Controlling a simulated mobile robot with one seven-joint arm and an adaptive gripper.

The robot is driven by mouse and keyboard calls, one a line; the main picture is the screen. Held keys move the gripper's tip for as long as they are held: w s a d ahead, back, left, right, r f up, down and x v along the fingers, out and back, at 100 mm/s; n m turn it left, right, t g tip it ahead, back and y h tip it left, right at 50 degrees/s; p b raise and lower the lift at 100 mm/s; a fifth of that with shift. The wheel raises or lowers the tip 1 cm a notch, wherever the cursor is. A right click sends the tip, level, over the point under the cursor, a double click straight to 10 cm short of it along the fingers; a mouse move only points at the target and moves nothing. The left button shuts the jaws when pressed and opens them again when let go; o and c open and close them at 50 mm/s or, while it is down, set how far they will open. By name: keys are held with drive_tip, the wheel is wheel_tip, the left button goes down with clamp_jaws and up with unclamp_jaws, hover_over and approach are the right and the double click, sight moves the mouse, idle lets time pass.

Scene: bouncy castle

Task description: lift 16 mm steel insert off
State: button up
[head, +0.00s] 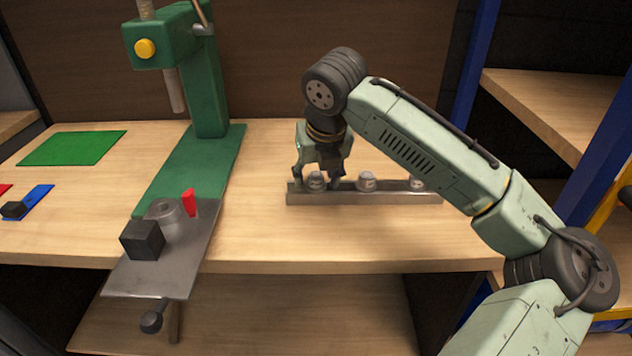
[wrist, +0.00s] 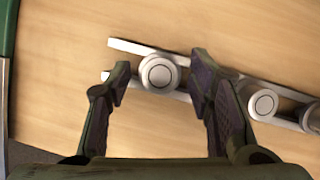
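Several grey steel inserts stand in a metal rack (head: 340,199) on the bench. I see a left insert (head: 316,182), a middle insert (head: 367,182) and a right insert (head: 417,184). Their labels are too small to read, so I cannot tell which is 16 mm. My gripper (head: 316,177) points down over the left insert, its fingers apart on either side. In the wrist view the left insert (wrist: 160,73) shows between the open fingertips, with gaps on both sides. The middle insert (wrist: 263,104) is to the right of the right finger. The rack's pale rails (wrist: 122,45) run beneath.
A green press (head: 207,95) stands to the left. A grey plate (head: 185,262) at the bench front bears a black block (head: 142,240), a grey ring (head: 165,215) and a red piece (head: 189,203). A green mat (head: 72,148) lies far left. Bench between press and rack is clear.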

sight(314, 172)
drive_tip(key=c, duration=1)
drive_tip(key=shift+c, duration=0.2)
drive_tip(key=shift+r, duration=0.5)
wheel_tip(314, 172, up, 2)
drive_tip(key=shift+r, duration=0.1)
drive_tip(key=s+d+r+b, duration=0.1)
drive_tip(key=s+d+b, duration=0.1)
drive_tip(key=s, duration=1.4)
drive_tip(key=shift+r+b, duration=0.4)
drive_tip(key=shift+b, duration=0.05)
drive_tip(key=shift+a, duration=0.1)
